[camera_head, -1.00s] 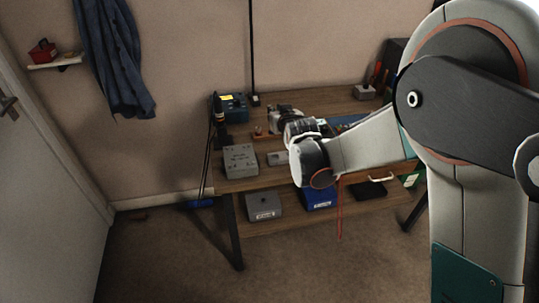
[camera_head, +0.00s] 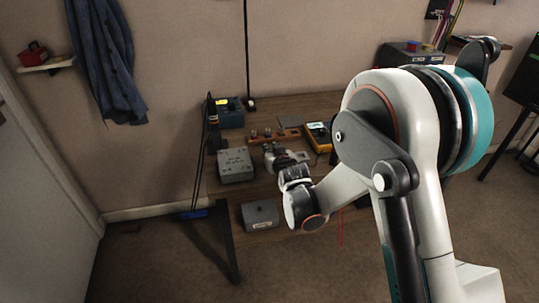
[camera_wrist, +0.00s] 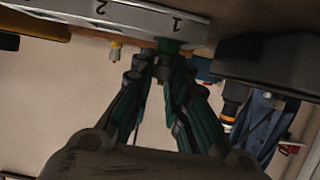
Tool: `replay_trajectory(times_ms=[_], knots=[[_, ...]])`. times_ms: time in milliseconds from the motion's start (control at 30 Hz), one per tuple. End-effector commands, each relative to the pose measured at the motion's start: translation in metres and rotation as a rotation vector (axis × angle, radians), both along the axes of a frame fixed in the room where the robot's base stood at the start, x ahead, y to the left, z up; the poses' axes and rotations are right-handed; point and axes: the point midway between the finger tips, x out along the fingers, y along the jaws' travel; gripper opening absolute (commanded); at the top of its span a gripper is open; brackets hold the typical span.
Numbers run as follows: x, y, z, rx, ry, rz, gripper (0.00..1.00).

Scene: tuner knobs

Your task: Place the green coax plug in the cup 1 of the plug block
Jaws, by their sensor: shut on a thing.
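In the wrist view, which looks upside down, my gripper (camera_wrist: 164,76) is shut on the green coax plug (camera_wrist: 168,46). Only part of the plug shows between the fingertips. The pale grey plug block (camera_wrist: 130,14), with labels 1 and 2, is at the top of that view. The plug is in line with label 1, right at the block's edge; I cannot tell whether it touches the block or is inside cup 1. The cup opening is hidden. In the head view, my gripper (camera_head: 271,154) is low over the bench, beside the partly hidden block (camera_head: 300,155).
A grey box (camera_head: 236,165) is close left of my gripper. A wooden rack with small plugs (camera_head: 275,134) is behind it, and a yellow meter (camera_head: 319,134) is to the right. In the wrist view, a yellow-tipped plug (camera_wrist: 116,51) and the dark box (camera_wrist: 265,64) flank the fingers.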

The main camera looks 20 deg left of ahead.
Motion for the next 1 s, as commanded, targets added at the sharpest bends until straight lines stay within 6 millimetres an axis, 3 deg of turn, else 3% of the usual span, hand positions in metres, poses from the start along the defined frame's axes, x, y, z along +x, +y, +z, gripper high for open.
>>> replay_trajectory(times_ms=[367,400,467,867,1000], knots=[[0.0,0.0,-0.003,0.0,0.0,0.0,0.0],[0.0,0.0,-0.003,0.0,0.0,0.0,0.22],[0.0,0.0,-0.003,0.0,0.0,0.0,0.36],[0.0,0.0,0.001,0.0,0.0,0.0,0.36],[-0.013,-0.008,0.01,0.0,0.0,0.0,0.36]])
